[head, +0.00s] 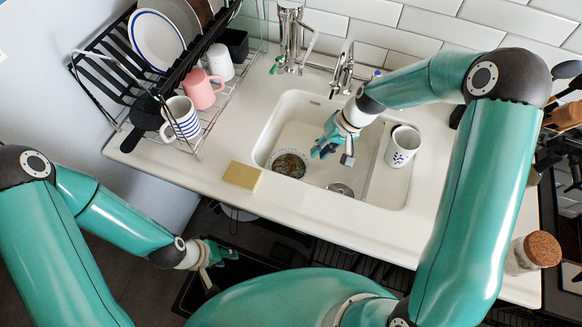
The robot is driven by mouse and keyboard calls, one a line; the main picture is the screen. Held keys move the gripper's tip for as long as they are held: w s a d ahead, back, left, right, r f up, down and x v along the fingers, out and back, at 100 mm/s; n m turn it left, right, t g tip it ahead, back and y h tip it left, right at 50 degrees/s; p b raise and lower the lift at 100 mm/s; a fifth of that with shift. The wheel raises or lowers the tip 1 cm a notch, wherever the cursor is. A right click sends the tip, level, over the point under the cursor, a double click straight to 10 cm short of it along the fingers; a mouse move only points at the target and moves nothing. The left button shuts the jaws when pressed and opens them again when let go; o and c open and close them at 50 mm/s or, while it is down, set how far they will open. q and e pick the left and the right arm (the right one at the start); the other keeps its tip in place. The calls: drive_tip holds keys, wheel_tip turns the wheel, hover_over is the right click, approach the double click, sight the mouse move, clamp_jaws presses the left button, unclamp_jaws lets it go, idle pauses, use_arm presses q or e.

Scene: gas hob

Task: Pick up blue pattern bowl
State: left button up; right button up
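A small round patterned bowl (289,164) sits in the left part of the white sink basin, with a dark, mottled inside; its blue pattern is hard to make out at this size. My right gripper (335,154) hangs over the basin, above and to the right of the bowl. Its fingers are spread with nothing between them, and it looks apart from the bowl. My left gripper (216,266) is low at the left, in front of the counter and away from the sink. Its fingers look spread and empty.
A white cup with dark spots (402,149) stands in the sink's right part. A yellow sponge (242,175) lies on the front counter edge. A dish rack (128,60) with plates and mugs is at the left. Taps (290,35) stand behind the sink. A corked jar (533,252) is at the right.

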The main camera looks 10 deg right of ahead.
sight(306, 165)
drive_tip(key=x, duration=0.5)
drive_tip(key=shift+a+f, duration=0.15)
drive_tip(key=shift+f, duration=0.2)
drive_tip(key=shift+p+x, duration=0.7)
drive_tip(key=shift+x, duration=1.85)
drive_tip(key=shift+a, duration=0.1)
clamp_jaws()
drive_tip(key=shift+r, duration=0.1)
